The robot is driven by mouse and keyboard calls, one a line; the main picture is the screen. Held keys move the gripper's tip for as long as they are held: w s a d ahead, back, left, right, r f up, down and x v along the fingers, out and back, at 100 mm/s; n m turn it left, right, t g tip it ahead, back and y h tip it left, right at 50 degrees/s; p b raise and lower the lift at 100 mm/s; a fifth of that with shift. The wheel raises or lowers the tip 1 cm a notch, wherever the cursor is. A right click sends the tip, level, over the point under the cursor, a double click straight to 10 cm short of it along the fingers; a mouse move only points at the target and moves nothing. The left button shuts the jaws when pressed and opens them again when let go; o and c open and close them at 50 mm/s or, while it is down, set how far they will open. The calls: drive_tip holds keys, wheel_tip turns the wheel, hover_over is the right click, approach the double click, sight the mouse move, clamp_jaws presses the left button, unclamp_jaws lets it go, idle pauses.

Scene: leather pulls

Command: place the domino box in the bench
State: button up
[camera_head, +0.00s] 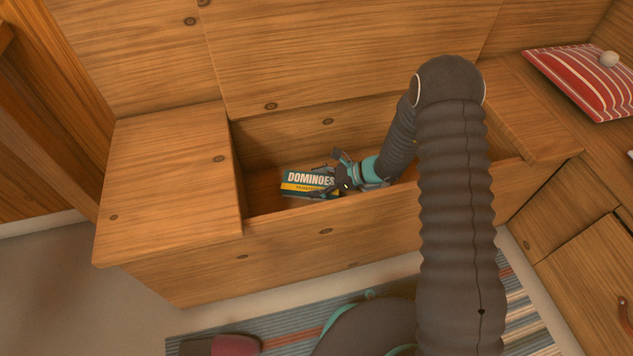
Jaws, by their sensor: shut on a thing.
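The domino box (303,178) is a small dark teal box with white "DOMINOES" lettering and a yellow band. It is inside the open compartment of the wooden bench (170,190), below the level of the rim. My gripper (333,180) is shut on the right end of the domino box. My arm reaches in from the right and hides part of the compartment. I cannot tell whether the box touches the compartment floor.
The bench's front wall (325,230) and the wood panels behind bound the opening. A red striped cushion (585,80) lies at the right. A striped rug (280,325) with a dark red item (235,345) is on the floor. The compartment's left part is clear.

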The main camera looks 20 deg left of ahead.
drive_tip(key=o, duration=0.9)
drive_tip(key=shift+f, duration=0.15)
drive_tip(key=o, duration=0.5)
drive_tip(key=shift+r, duration=0.2)
drive_tip(key=p+v, duration=0.1)
drive_tip(key=v, duration=1.1)
drive_tip(key=shift+d, duration=0.1)
